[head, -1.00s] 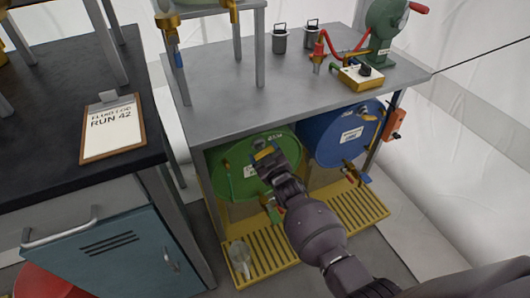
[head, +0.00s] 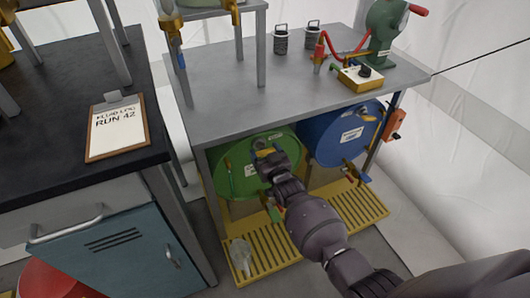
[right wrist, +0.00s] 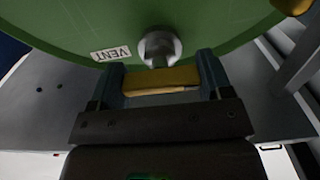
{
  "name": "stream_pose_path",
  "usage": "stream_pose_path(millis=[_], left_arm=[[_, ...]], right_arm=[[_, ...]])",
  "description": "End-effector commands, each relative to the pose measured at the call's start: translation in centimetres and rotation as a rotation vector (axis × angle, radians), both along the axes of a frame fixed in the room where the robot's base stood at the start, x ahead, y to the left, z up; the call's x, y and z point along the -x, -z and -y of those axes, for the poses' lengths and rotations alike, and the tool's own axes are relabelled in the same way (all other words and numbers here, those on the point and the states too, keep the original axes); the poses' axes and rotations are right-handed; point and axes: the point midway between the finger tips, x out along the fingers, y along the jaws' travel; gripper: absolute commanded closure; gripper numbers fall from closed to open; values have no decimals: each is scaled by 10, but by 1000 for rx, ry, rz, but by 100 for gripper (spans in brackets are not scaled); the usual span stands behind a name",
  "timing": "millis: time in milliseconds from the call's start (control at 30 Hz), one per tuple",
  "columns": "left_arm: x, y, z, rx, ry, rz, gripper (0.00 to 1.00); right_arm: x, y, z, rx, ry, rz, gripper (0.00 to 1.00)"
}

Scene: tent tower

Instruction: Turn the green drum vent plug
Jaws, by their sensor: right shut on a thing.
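The green drum (head: 238,182) lies on its side under the grey bench, its round end facing me. My right gripper (head: 264,150) is at the upper part of this end and partly hides the plug there. In the right wrist view, the vent plug shows a round silver stem (right wrist: 158,47) beside a white VENT label (right wrist: 111,53) on the green face. A yellow bar (right wrist: 160,81) at the plug lies between the two fingers of my right gripper (right wrist: 160,72), which is shut on it. My left gripper is out of view.
A blue drum (head: 341,136) lies to the right of the green one. A yellow slatted tray (head: 356,207) is below the drums, with a clear jar (head: 240,257) on it. The grey bench top (head: 240,98) is above. A blue cabinet (head: 118,254) stands left.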

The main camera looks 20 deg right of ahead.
Motion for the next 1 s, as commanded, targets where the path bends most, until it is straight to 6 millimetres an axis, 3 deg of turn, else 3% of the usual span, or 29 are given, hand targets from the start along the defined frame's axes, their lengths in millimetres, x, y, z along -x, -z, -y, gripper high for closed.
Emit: stream_pose_path(millis=[200,233,400,767,1000], left_arm=[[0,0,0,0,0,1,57],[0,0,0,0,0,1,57],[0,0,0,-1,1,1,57],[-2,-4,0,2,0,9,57],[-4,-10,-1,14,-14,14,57]], right_arm=[[0,0,0,-4,1,0,51],[0,0,0,-4,1,0,26],[0,0,0,-3,1,0,2],[4,-1,0,-1,1,0,2],[32,-5,1,-1,1,5,2]])
